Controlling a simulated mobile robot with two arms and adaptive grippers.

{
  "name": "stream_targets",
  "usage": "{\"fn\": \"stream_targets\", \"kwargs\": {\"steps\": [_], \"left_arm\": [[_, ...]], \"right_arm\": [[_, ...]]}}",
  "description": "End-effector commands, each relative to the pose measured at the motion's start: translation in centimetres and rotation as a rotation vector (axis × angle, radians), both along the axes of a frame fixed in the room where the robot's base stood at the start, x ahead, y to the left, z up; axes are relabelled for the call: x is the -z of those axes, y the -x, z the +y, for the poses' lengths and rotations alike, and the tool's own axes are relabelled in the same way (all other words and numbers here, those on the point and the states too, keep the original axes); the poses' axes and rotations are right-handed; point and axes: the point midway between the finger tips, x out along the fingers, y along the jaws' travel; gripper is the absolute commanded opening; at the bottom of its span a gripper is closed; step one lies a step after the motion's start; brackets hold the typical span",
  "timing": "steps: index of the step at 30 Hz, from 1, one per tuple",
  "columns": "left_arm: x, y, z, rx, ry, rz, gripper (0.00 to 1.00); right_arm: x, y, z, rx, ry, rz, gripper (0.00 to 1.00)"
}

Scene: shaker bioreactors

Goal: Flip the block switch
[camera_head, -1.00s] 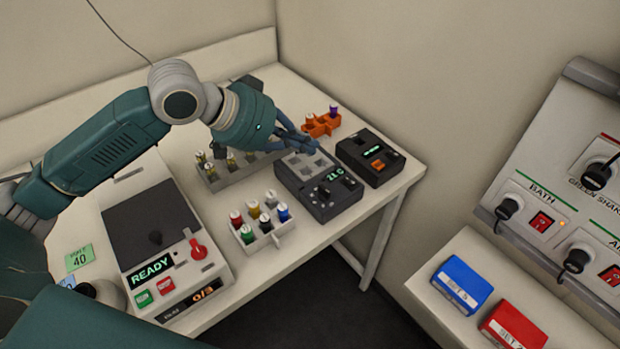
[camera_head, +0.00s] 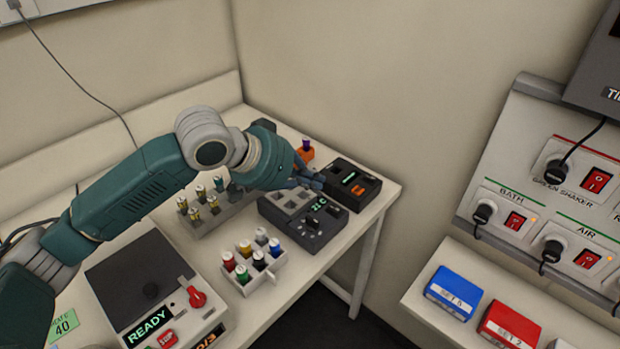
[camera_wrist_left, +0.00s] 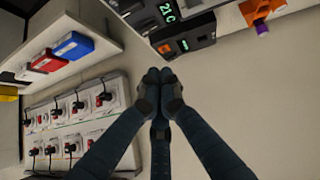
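The dark heating block (camera_head: 285,222) shows a green "21C" display and has a black knob on its front. A smaller dark box (camera_head: 365,198) stands to its right, with a green display and an orange switch (camera_head: 358,189). My left gripper (camera_head: 316,182) is over the gap between the two devices, close to the small box's left side. In the left wrist view the fingertips (camera_wrist_left: 161,76) are together and empty, with the small box (camera_wrist_left: 187,42) and its orange switch (camera_wrist_left: 164,48) beyond them. I cannot tell whether they touch it. My right gripper is not in view.
A white rack (camera_head: 254,268) of coloured vials and a grey rack (camera_head: 203,222) stand left of the block. An orange holder (camera_head: 305,155) is behind the gripper. The wall panel (camera_head: 490,190) with red switches and a shelf with blue (camera_head: 454,290) and red boxes are at right.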

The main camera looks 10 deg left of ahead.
Motion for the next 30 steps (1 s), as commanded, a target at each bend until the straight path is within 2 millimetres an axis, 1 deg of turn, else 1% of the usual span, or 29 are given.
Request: {"fn": "stream_targets", "kwargs": {"steps": [1, 3, 9, 12, 15, 21, 30], "left_arm": [[0.7, -0.4, -0.7, 0.002, 0.0, 0.005, 0.0], [1.8, -1.2, -1.5, 0.001, -0.001, 0.006, 0.0], [4.7, -3.1, -3.5, 0.001, -0.002, 0.003, 0.0], [6.3, -2.7, -3.6, 0.0, -0.004, 0.004, 0.0], [7.4, -2.7, -3.7, 0.0, -0.002, 0.002, 0.0], [8.3, -2.6, -3.9, 0.0, -0.002, 0.0, 0.0], [8.3, -2.6, -3.9, 0.0, -0.002, 0.0, 0.0]], "right_arm": [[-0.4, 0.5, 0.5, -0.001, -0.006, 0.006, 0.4], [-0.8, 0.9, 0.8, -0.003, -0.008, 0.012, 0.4], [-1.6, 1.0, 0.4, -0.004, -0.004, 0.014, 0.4], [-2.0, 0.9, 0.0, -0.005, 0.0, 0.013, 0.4], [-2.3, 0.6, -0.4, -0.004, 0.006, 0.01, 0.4], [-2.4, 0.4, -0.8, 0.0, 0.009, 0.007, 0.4], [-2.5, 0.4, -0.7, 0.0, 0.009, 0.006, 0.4]]}}
